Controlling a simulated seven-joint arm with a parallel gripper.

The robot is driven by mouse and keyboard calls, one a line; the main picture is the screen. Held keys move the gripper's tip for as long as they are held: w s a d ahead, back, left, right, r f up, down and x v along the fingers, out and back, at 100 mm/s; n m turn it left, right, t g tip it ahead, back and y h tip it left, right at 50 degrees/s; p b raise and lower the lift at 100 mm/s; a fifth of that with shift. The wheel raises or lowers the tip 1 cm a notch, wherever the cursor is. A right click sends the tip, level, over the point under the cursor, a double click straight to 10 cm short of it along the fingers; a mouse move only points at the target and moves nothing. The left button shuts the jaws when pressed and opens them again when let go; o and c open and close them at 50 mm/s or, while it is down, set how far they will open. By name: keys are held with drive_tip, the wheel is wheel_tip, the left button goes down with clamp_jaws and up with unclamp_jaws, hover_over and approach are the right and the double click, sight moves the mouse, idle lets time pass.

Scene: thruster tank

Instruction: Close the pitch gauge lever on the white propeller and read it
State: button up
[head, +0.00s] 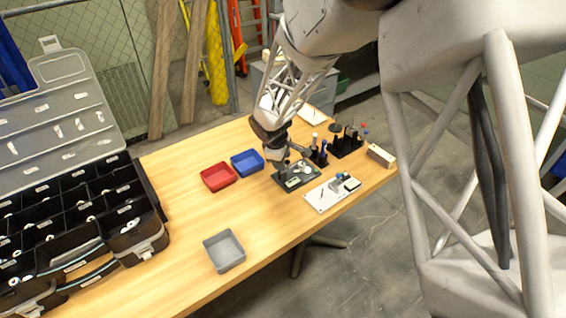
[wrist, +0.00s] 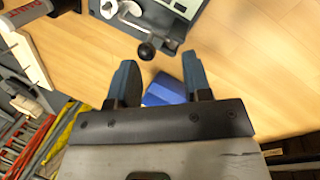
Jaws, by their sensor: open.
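The pitch gauge (head: 296,177) is a dark green-grey plate with a small display, near the far middle of the table. Its edge also shows at the top of the wrist view (wrist: 183,12). A black ball knob on a short metal rod, seemingly the lever (wrist: 146,49), sticks out from the gauge toward my gripper (wrist: 160,78). The gripper is open, its two dark fingers apart with the knob beyond the tips, and nothing is between them. A white part, seemingly the propeller (wrist: 133,13), sits on the gauge. It is small in the head view (head: 303,168).
A blue bin (head: 247,162) and a red bin (head: 218,177) stand left of the gauge. A white board (head: 326,196) lies to its right, with black tool holders (head: 346,143) behind. A grey bin (head: 224,250) and open organizer case (head: 140,240) are nearer. The table's middle is clear.

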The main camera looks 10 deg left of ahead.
drive_tip(key=shift+v, duration=2.8)
drive_tip(key=shift+w, duration=0.1)
drive_tip(key=m+g+h, duration=0.2)
drive_tip(key=m+g, duration=0.2)
drive_tip(key=g, duration=0.1)
approach(287, 162)
drive_tip(key=shift+w+d+f, duration=0.15)
drive_tip(key=shift+d+f, duration=0.1)
drive_tip(key=shift+f, duration=0.45)
drive_tip(key=shift+w+d+f, duration=0.15)
drive_tip(key=shift+d+f, duration=0.05)
drive_tip(key=shift+f, duration=0.45)
drive_tip(key=shift+g, duration=0.3)
drive_tip(key=shift+x, duration=3.9)
drive_tip(key=shift+a, duration=0.1)
clamp_jaws()
